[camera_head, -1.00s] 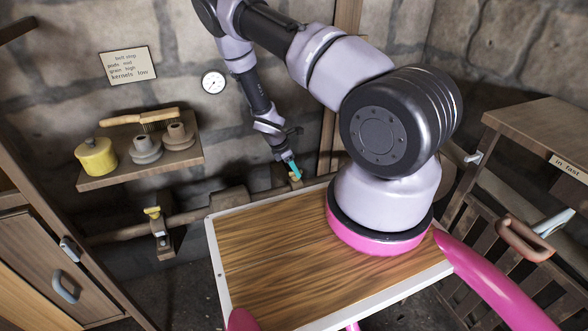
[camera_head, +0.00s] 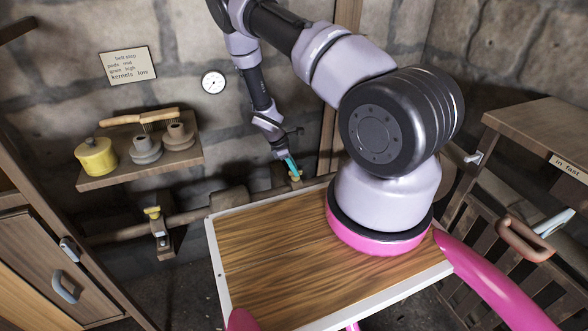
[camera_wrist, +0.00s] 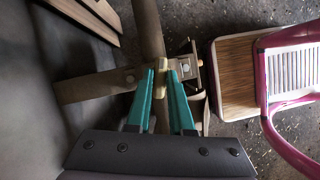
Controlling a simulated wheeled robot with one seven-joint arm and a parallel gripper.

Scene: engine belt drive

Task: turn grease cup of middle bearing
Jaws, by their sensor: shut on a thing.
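The middle bearing's grease cup (camera_head: 295,178) is a small brass-yellow piece on the shaft line behind the wooden board. In the wrist view the brass cup (camera_wrist: 162,82) sits between my teal fingertips, above the shaft and its bracket. My gripper (camera_head: 292,166) points down at it from above, and its fingers are shut on the cup in the wrist view (camera_wrist: 161,74). The bearing body below is mostly hidden by the board in the head view.
Another bearing (camera_head: 159,236) with a yellow cup (camera_head: 153,211) stands to the left on the shaft (camera_head: 200,215). The wooden board (camera_head: 275,255) is bare in front.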

